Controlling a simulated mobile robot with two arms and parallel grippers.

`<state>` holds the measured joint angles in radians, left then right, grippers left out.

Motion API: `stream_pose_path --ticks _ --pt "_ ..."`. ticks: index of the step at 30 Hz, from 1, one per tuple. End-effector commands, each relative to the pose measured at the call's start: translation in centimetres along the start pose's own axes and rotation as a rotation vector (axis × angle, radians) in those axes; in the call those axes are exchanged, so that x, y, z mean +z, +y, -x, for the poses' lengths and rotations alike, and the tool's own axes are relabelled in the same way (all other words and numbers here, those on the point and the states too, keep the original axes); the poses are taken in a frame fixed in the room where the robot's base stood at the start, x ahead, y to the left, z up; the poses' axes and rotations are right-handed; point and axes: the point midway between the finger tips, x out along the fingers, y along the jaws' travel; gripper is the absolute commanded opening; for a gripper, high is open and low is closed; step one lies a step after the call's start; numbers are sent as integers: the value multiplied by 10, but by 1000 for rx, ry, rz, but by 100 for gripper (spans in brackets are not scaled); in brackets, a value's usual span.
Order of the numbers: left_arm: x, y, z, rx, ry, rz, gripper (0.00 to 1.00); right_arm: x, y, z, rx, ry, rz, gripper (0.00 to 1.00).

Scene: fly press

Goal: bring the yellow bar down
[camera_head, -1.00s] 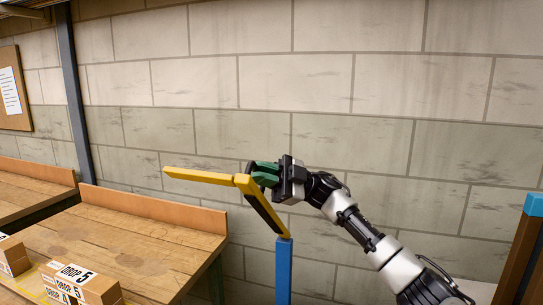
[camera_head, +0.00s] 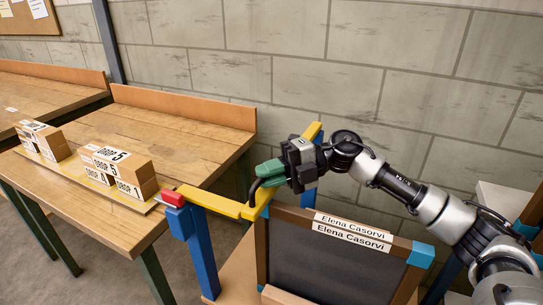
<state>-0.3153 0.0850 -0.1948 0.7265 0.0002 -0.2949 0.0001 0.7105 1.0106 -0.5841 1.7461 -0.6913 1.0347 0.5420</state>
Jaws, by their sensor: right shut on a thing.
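The yellow bar (camera_head: 213,203) runs at a low slant from a red-capped blue post (camera_head: 200,240) on the left towards my right gripper. A second yellow length (camera_head: 312,132) shows behind the gripper. My right gripper (camera_head: 268,175), with green fingers, is shut at the bar's corner. The fingers hide the part they grip, and a dark curved piece shows beside them. The bar's left end is at the red cap; I cannot tell if they touch. My left gripper is out of view.
A framed dark panel labelled "Elena Casorvi" (camera_head: 340,258) stands just below my right gripper. A wooden bench (camera_head: 190,140) with "DROP" boxes (camera_head: 122,168) is on the left. A block wall (camera_head: 400,60) closes the back.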

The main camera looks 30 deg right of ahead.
Motion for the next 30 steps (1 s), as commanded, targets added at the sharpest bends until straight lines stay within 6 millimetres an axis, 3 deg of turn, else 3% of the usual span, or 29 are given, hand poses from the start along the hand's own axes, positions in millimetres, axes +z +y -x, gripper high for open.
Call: stream_pose_path --ticks 7,20,21,25,30 --pt "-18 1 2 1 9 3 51 1 -16 -3 -29 -11 32 0" --pt "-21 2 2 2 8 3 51 1 -23 -4 -44 -9 34 0" --pt "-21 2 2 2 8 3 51 1 -23 -5 -44 -9 33 17" --pt "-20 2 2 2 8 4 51 1 -22 -5 -42 -9 33 37" --pt "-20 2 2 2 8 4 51 1 -22 -5 -40 -9 32 38"
